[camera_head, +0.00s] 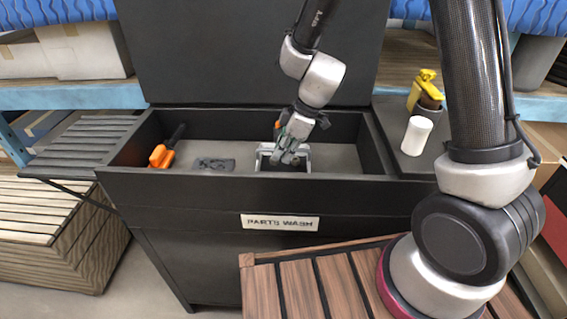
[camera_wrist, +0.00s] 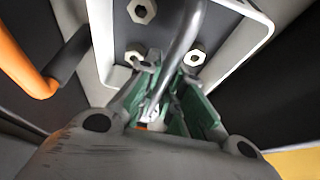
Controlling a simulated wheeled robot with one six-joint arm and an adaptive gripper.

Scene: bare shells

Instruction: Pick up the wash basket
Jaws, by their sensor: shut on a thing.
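The wash basket (camera_head: 261,160) is a small light grey box inside the black parts wash basin (camera_head: 345,190), right of its middle. In the wrist view its pale wall (camera_wrist: 240,58) surrounds several hex nuts (camera_wrist: 141,10). A grey bar handle (camera_wrist: 185,35) rises across the basket. My gripper (camera_head: 287,156) points down over the basket and hides part of it. In the wrist view its green-padded fingers (camera_wrist: 168,105) are shut on the handle. I cannot tell whether the basket touches the basin floor.
An orange-handled tool (camera_head: 160,156) leans at the basin's left, and a dark flat part (camera_head: 213,164) lies beside the basket. The raised lid (camera_head: 250,60) stands behind. A slatted rack (camera_head: 82,147) is left.

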